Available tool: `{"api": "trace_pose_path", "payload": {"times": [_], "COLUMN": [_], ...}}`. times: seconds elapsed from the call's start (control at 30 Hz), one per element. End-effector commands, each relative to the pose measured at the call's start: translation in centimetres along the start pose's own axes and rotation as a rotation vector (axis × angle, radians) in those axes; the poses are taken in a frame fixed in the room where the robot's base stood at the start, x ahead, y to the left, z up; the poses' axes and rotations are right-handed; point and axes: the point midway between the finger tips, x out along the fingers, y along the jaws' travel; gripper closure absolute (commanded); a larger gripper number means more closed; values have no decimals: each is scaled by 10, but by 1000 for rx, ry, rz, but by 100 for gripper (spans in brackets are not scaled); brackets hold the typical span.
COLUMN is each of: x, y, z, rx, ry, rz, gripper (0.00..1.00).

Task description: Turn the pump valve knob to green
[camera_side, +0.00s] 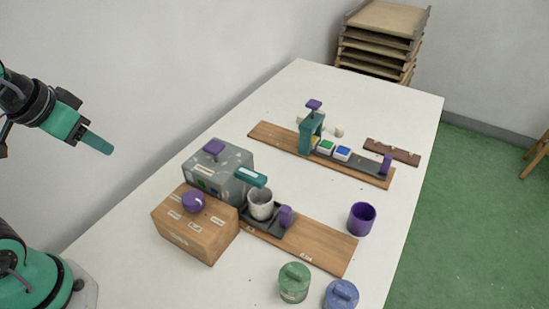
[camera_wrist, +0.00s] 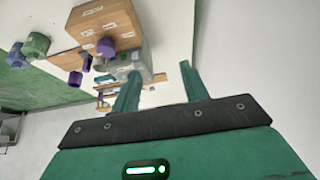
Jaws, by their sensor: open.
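A round purple knob (camera_side: 193,201) with a pale pointer mark sits on a wooden box (camera_side: 178,236) bearing several small white labels. The label words are too small to read. The knob also shows in the wrist view (camera_wrist: 105,47). Behind the box stands a speckled grey pump box (camera_side: 232,167) with a purple handle (camera_side: 213,147) on top, coloured patches and a teal spout (camera_side: 251,177). A pale grey cup (camera_side: 261,205) stands under the spout. My gripper (camera_side: 108,150) is open and empty, high up and left of the boxes, touching nothing. In the wrist view its fingers (camera_wrist: 157,78) are spread apart.
A purple cup (camera_side: 361,219), a green lidded jar (camera_side: 294,284) and a blue lidded jar (camera_side: 341,295) stand at the front right. A teal press (camera_side: 311,135) with coloured pads (camera_side: 325,147) stands farther back. Stacked trays (camera_side: 384,45) are at the far end.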

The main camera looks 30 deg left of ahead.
Motion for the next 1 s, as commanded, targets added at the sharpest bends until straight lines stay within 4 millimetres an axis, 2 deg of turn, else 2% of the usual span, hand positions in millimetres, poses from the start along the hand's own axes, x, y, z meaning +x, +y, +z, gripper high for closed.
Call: {"api": "trace_pose_path", "payload": {"times": [0.03,0.07,0.1,0.27,0.47,0.8,1.0], "x": [0,0,0,3,13,44,66], "y": [0,0,1,5,20,64,94], "z": [0,0,-1,-5,-16,-36,-41], "rx": [-1,-2,-5,-40,-151,-420,-573], "ry": [0,-1,-3,-27,-102,-280,-375], "rz": [0,0,1,10,24,-8,-71], "gripper": [44,39,38,38,38,38,38]}}
